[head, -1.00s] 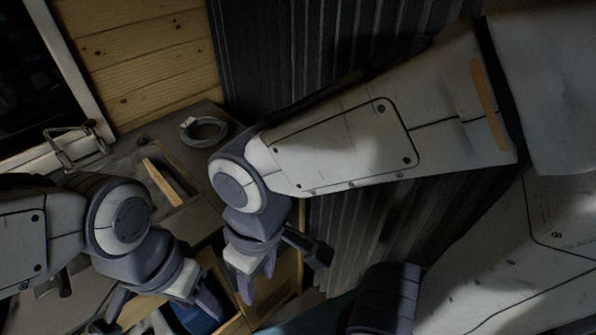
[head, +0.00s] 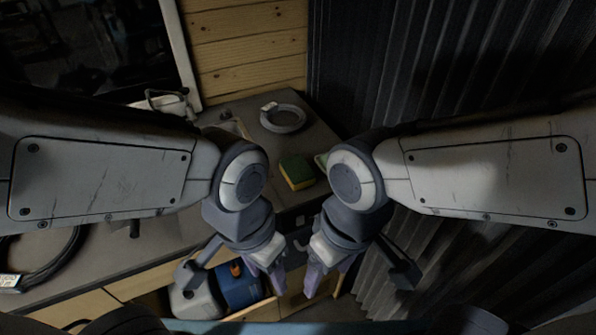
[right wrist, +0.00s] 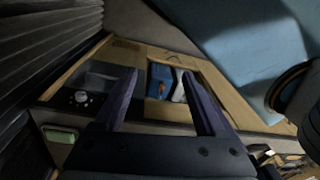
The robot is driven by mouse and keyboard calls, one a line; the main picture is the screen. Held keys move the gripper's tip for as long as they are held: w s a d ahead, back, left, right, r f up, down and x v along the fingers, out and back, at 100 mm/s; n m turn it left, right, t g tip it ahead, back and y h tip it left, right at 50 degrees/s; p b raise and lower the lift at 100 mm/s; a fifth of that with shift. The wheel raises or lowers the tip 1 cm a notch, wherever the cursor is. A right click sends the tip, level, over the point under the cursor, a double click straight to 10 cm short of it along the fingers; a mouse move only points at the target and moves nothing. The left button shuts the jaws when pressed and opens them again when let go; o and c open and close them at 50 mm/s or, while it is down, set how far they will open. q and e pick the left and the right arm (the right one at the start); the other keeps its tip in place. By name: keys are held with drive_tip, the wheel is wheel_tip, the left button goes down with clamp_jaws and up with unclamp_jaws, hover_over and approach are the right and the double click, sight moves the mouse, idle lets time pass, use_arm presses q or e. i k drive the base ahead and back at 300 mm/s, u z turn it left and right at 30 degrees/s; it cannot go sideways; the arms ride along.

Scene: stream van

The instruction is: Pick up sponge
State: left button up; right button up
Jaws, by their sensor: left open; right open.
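The sponge (head: 297,171), yellow with a dark green top, lies on the grey counter (head: 330,134) in the head view, between my two forearms. My left gripper (head: 270,280) is open and empty, nearer to me and below the sponge in the picture, clear of it. My right gripper (head: 318,282) is open beside it, also apart from the sponge. The right wrist view shows its purple fingers (right wrist: 162,92) spread with nothing between them. A pale green item (right wrist: 60,135) lies at the left there; I cannot tell what it is.
A coiled ring of hose or cable (head: 283,118) lies behind the sponge. An open drawer below the counter holds a blue container (head: 238,287) and a whitish one (head: 196,298). A dark corrugated wall (head: 480,60) bounds the right. A black cable (head: 62,268) lies at left.

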sight(297, 173)
drive_tip(key=k, duration=0.5)
drive_tip(key=z, duration=0.8)
drive_tip(key=i, duration=0.75)
drive_tip(key=u, duration=0.55)
